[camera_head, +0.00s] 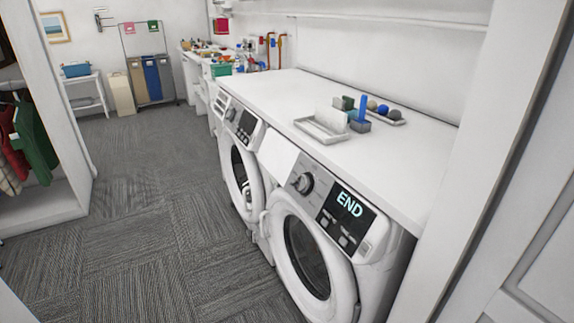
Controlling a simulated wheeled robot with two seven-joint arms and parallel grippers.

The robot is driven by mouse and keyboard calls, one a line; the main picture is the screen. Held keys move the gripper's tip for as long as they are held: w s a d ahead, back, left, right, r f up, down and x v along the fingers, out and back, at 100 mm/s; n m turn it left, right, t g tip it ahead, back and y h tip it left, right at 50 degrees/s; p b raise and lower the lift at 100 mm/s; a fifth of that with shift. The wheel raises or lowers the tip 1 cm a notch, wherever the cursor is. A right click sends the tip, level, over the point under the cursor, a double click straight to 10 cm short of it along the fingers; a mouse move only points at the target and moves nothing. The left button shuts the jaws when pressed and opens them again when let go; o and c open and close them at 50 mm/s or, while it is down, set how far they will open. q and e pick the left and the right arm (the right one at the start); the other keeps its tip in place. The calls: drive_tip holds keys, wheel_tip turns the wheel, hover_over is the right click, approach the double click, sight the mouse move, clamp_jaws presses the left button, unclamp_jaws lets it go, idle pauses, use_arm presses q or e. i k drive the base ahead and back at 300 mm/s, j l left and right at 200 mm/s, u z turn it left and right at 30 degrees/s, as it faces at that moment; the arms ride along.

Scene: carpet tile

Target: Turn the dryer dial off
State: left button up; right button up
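The dryer (373,257) is the nearer of two white front-loading machines under a white counter, right of centre. Its display (349,206) reads "END" in light letters. The dryer dial (303,183) is a round dark and silver knob on the grey panel left of the display. The mark it points to is too small to read. Neither of my grippers shows in this view.
A second machine (241,165) stands beyond the dryer. The countertop (397,175) holds a white tray (322,130) and small items. A white door frame (480,165) borders the right side. An open wardrobe (50,205) stands at left. The carpet floor (150,250) between is clear.

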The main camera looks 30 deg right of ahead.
sight(303, 183)
drive_tip(key=i+j+z, duration=0.1)
drive_tip(key=i+z, duration=0.35)
drive_tip(key=i+j+z, duration=0.25)
drive_tip(key=i+z, duration=0.15)
drive_tip(key=i+j+z, duration=0.65)
drive_tip(key=j+z, duration=0.2)
